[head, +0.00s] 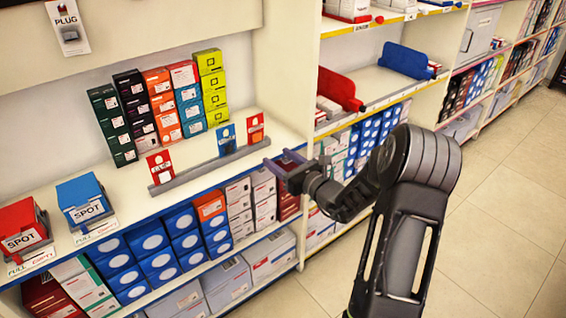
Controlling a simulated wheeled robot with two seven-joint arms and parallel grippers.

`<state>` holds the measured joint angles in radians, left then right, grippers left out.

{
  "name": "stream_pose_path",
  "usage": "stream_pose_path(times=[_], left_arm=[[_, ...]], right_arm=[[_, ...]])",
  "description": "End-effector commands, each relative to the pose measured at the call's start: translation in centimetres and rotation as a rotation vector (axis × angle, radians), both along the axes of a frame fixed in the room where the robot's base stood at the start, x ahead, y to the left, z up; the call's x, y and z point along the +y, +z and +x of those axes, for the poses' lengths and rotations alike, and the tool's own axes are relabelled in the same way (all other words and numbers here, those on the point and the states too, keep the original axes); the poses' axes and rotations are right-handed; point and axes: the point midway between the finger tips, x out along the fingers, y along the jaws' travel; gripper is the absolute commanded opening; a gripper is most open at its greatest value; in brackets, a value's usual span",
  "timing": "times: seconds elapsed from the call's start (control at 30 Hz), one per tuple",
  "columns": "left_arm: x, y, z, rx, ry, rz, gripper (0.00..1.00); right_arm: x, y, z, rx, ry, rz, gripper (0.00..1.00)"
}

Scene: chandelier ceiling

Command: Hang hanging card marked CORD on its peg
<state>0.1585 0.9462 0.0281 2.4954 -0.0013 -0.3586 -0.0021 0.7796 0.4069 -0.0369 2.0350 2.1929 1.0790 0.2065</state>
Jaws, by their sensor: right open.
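Three small cards stand in a grey slotted rail (210,170) on the shelf: a red card (160,167) at the left end, a blue card (227,139) and a red card (255,128) near the right end. Their print is too small to read, so I cannot tell which one is marked CORD. A white card marked PLUG (67,27) hangs on the back panel at upper left. No empty peg shows clearly. My right gripper (277,164) is open and empty, just right of the rail's right end, at the shelf's front edge. My left gripper is out of view.
Stacked coloured boxes (160,100) stand behind the rail. A red SPOT box (22,228) and a blue SPOT box (84,205) sit at the left. Red (340,88) and blue (405,60) dividers stand on the right-hand shelf. The floor (500,210) at right is clear.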

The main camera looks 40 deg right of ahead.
Motion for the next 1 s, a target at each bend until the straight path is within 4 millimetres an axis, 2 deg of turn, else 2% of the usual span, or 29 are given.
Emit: stream_pose_path(times=[0.1,0.57,0.77,1.0], left_arm=[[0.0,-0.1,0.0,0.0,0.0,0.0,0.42],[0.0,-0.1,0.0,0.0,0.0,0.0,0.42],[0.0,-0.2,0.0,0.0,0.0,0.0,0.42],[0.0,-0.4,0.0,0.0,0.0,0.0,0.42]], right_arm=[[-1.0,0.6,-0.1,-0.021,-0.025,0.005,0.55],[-0.8,0.6,0.3,-0.02,-0.022,0.004,0.55],[-0.8,0.5,1.7,-0.019,-0.021,0.003,0.55],[-0.8,0.4,4.6,-0.02,-0.02,0.005,0.55]])
